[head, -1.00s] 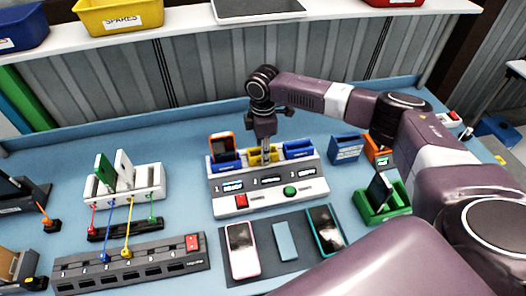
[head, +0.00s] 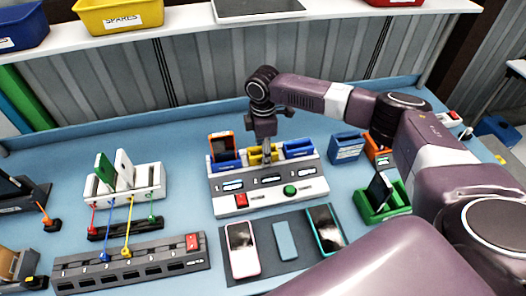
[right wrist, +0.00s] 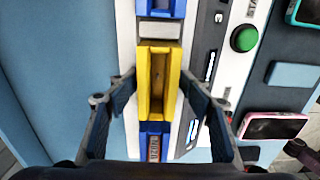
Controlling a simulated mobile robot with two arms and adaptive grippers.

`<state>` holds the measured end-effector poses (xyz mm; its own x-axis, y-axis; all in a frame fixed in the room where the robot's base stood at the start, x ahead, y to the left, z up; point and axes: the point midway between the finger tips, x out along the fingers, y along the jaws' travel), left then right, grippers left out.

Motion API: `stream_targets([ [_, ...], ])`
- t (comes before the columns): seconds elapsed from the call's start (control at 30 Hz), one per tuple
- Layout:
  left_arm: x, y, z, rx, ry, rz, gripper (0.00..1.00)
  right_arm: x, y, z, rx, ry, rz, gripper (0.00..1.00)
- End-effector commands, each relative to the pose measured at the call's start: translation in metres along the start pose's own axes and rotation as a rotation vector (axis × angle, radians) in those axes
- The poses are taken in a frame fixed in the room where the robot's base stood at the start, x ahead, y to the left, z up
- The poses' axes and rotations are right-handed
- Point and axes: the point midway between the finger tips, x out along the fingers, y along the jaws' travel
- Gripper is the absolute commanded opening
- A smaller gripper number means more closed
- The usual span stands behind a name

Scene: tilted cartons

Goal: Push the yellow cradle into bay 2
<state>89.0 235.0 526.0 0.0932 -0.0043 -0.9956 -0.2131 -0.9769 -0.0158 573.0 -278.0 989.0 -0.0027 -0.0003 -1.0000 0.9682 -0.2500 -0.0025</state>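The yellow cradle (head: 256,158) sits in the middle of the grey-white dock (head: 268,203), between a left blue cradle (head: 226,167) and a right blue cradle (head: 298,149). An orange phone (head: 221,145) stands in the left blue cradle. My right gripper (head: 267,157) points down at the yellow cradle. In the right wrist view its two fingers (right wrist: 162,100) are apart, one on each side of the yellow cradle (right wrist: 157,80), with nothing gripped between them. The fingertips partly cover the cradle in the head view. My left gripper is not in view.
The dock front has a red button (head: 241,200) and a green button (head: 290,190). Phones lie on a dark mat (head: 262,262) in front. A green stand (head: 370,207) and a blue box (head: 346,148) are to the right. A white rack (head: 152,188) stands left.

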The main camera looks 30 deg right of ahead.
Motion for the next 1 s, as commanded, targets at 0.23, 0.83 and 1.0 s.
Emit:
stream_targets([
  [0.23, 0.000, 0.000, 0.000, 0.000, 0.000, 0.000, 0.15, 0.001, 0.000, 0.001, 0.000, -0.002, -0.001, 0.53],
  [0.83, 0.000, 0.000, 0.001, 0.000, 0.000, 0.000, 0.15, -0.042, 0.002, 0.000, 0.001, 0.002, 0.005, 0.53],
  [1.0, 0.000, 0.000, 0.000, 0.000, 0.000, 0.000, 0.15, -0.079, 0.002, -0.001, 0.000, 0.002, 0.006, 0.53],
])
